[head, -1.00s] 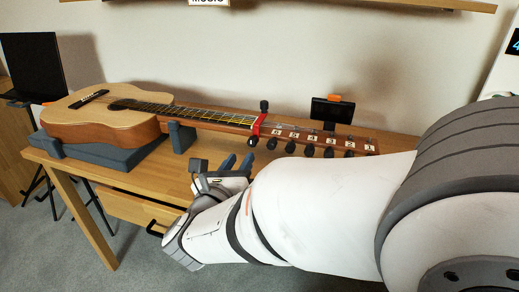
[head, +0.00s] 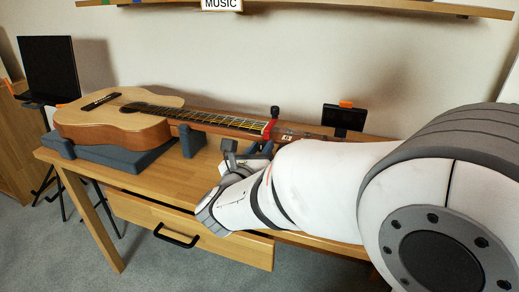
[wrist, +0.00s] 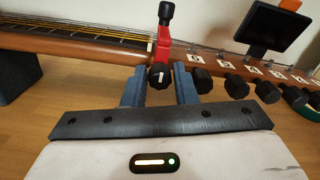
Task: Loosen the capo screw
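The red capo (wrist: 163,45) is clamped across the guitar neck beside the nut, with a black upright post on top. Its black screw knob (wrist: 160,76), with a white mark, faces my wrist camera. The capo also shows in the head view (head: 269,128). My gripper (wrist: 160,80) is open, with one blue finger on each side of the knob. I cannot tell whether either finger touches it. In the head view my gripper (head: 260,149) is in front of the neck, partly hidden by my own arm.
The guitar (head: 120,122) lies on grey-blue supports on the wooden table (head: 150,178). A small black screen (head: 343,117) stands behind. A drawer (head: 190,233) is partly open below.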

